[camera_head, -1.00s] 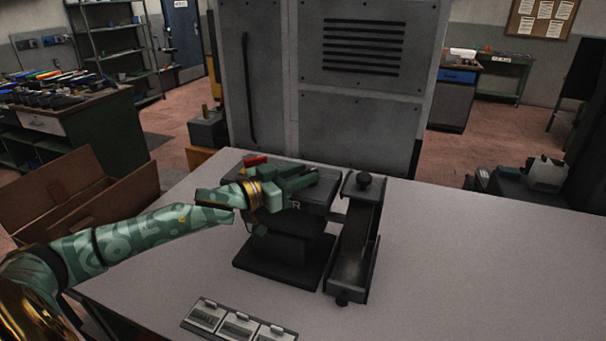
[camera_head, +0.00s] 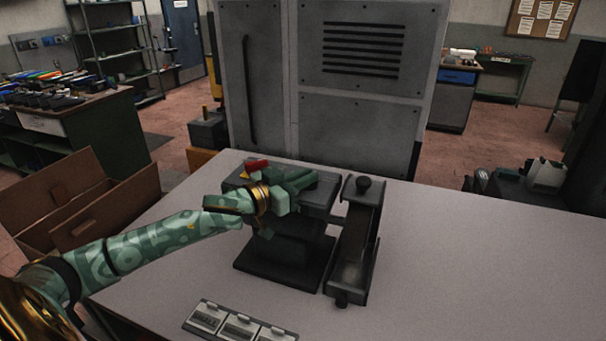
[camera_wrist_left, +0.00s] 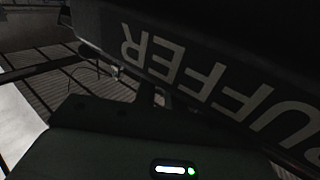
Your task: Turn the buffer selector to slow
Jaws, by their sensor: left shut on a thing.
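The buffer (camera_head: 285,250) is a dark machine on a black base on the grey table. Its white lettering (camera_wrist_left: 215,85) fills the left wrist view, tilted and upside down. My left gripper (camera_head: 303,184) lies over the buffer's top, its green fingers pointing right. It is shut on the buffer selector, which the fingers and the dark wrist picture hide, so its setting cannot be read. A red part (camera_head: 256,164) shows on the buffer's top behind my wrist. My right gripper is out of view.
A dark open trough with knobs (camera_head: 356,250) stands right beside the buffer. Several labelled plates (camera_head: 240,325) lie at the table's front. A tall grey cabinet (camera_head: 360,130) stands behind, and an open cardboard box (camera_head: 110,205) is at the left. The table's right side (camera_head: 480,260) is clear.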

